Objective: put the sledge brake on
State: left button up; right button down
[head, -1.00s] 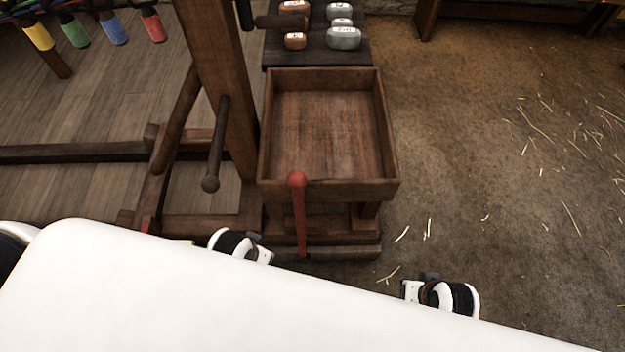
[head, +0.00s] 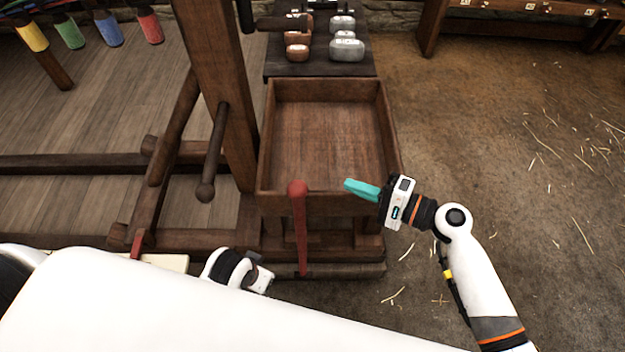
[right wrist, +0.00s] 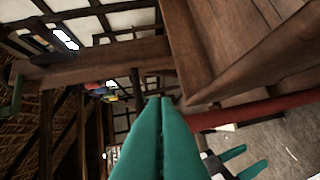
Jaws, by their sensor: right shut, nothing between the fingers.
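The sledge brake looks to be the red lever (head: 300,230) with a round red knob, standing upright in front of the sledge's wooden box (head: 330,197). In the right wrist view a red bar (right wrist: 260,110) runs below the box's edge. My right gripper (head: 347,184) has its teal fingers pressed together, empty. It is to the right of the knob, by the box's front right corner, apart from the lever. My left gripper shows in the right wrist view, teal fingers apart (right wrist: 255,156). In the head view only part of my left wrist shows; its fingers are hidden.
A dark wooden post (head: 215,90) with a round-ended handle (head: 208,165) stands left of the box. Several weights (head: 347,49) sit on a dark shelf behind it. A small red piece (head: 137,242) shows at lower left. Floor to the right is open, with straw.

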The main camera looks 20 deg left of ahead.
pick_arm(q)
jog(key=shift+f, duration=0.1)
pick_arm(e)
jog(key=shift+w+r, duration=0.1)
jog(key=shift+w, duration=0.1)
jog(key=x, duration=1)
pick_arm(q)
jog(key=f, duration=0.2)
jog(key=f+p, duration=0.1)
jog(key=shift+s+f, duration=0.1)
jog(key=shift+s, duration=0.15)
pick_arm(e)
jog(key=s, duration=0.3)
jog(key=shift+s+d+r, duration=0.2)
jog(key=shift+s+r, duration=0.15)
jog(key=shift+s, duration=0.05)
jog(key=shift+s, duration=0.1)
